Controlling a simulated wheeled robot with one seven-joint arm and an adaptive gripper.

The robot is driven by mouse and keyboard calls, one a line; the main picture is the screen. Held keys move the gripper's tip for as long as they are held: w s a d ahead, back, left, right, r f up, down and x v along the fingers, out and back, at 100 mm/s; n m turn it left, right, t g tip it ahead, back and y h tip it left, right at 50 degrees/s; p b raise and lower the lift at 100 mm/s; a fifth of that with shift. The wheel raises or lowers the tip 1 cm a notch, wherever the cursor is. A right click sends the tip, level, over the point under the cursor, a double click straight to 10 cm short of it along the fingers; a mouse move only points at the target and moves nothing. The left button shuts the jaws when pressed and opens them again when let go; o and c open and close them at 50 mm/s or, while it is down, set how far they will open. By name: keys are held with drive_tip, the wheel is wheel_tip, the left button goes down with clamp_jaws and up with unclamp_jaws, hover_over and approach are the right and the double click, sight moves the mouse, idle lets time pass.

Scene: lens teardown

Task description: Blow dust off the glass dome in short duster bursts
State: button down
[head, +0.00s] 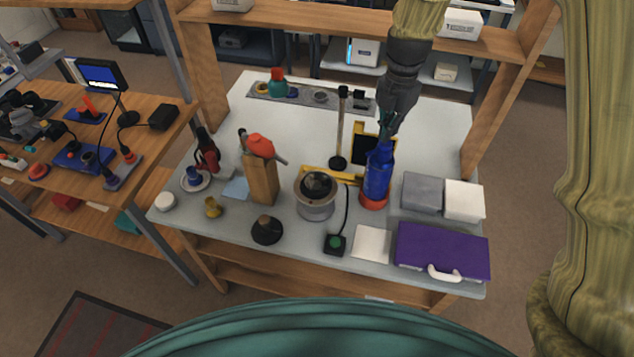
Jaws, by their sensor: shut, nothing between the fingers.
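My gripper (384,130) points down just above a blue canister (378,176), which looks like the duster. Its fingers are shut and empty; I cannot tell whether their tips touch the canister's top. The canister stands upright on an orange-red round base (374,202). A dark rounded piece (318,183) sits in a grey round holder (317,209) left of the canister; it may be the glass dome, but its glass and any dust are too small to make out.
A wooden block with a red tool (260,146) stands left of the holder. A black cone-shaped piece (267,231) and a green button box (335,244) sit near the front edge. Grey and white boxes (464,200) and a purple case (442,251) fill the right side.

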drive_tip(key=shift+f, duration=0.15)
drive_tip(key=shift+f+b, duration=0.45)
drive_tip(key=shift+f, duration=0.75)
idle(0.3)
idle(0.7)
drive_tip(key=shift+r+p, duration=1.4)
drive_tip(key=shift+r, duration=0.15)
drive_tip(key=shift+r, duration=0.1)
drive_tip(key=shift+r+p, duration=2)
drive_tip(key=shift+r, duration=0.4)
